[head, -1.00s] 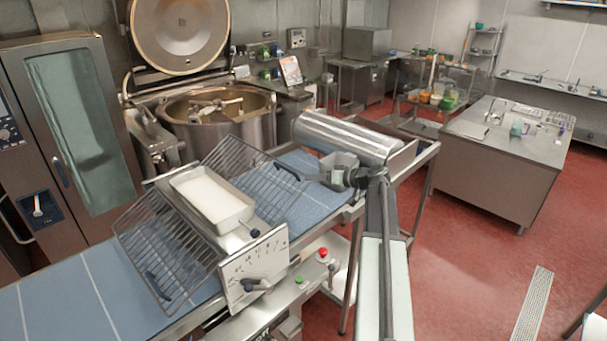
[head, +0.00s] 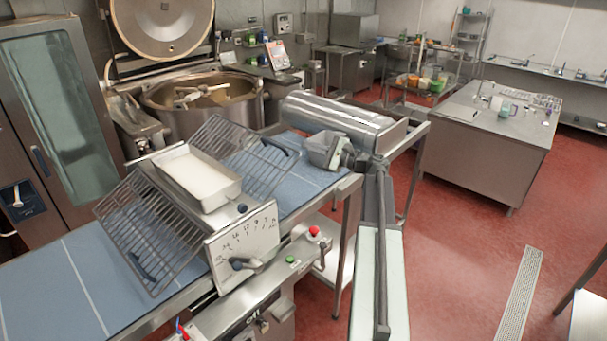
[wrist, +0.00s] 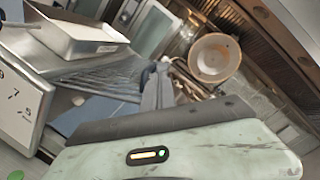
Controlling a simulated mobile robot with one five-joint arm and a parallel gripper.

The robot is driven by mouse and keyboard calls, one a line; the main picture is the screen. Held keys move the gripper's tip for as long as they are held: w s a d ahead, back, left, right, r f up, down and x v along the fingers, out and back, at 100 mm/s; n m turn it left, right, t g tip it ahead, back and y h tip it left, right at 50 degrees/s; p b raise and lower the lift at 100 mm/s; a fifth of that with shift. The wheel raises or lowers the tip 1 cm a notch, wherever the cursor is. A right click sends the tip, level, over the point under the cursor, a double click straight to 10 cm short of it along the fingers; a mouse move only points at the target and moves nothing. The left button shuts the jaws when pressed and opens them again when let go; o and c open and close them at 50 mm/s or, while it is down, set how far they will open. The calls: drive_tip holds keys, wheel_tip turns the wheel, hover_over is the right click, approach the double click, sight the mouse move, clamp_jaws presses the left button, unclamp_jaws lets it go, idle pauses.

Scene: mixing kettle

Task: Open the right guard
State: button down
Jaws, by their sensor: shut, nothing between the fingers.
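The dough sheeter has a central body with a white hopper tray (head: 198,178) on top and a wire guard on each side. The right guard (head: 243,150) is a grey wire grid sloping over the blue belt, with a dark handle (head: 284,160) near its lower right edge. The left guard (head: 150,232) slopes down over the left belt. My gripper (head: 312,155) is shut and empty, just right of the right guard's handle; contact cannot be told. In the wrist view my fingers (wrist: 156,90) appear beside the guard's wires (wrist: 108,78).
A steel roller (head: 345,115) lies across the belt's right end, close behind my gripper. The dial plate (head: 242,243) and red button (head: 314,232) face the front. A mixing kettle (head: 205,108) stands behind. The red floor at right is open.

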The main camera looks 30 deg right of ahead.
drive_tip(key=s+d+f+m+t+b, duration=0.1)
drive_tip(key=s+d+f+m+b, duration=0.15)
drive_tip(key=f+b, duration=0.5)
drive_tip(key=s+d+f+m+t+b, duration=0.1)
drive_tip(key=d+f+m+b, duration=0.25)
drive_tip(key=f+b, duration=0.4)
drive_tip(key=w+a+r+n+p, duration=0.1)
drive_tip(key=w+a+r+p, duration=0.4)
drive_tip(key=w, duration=0.4)
drive_tip(key=shift+a+r+p, duration=0.2)
drive_tip(key=shift+r+p, duration=0.25)
drive_tip(key=shift+r, duration=0.3)
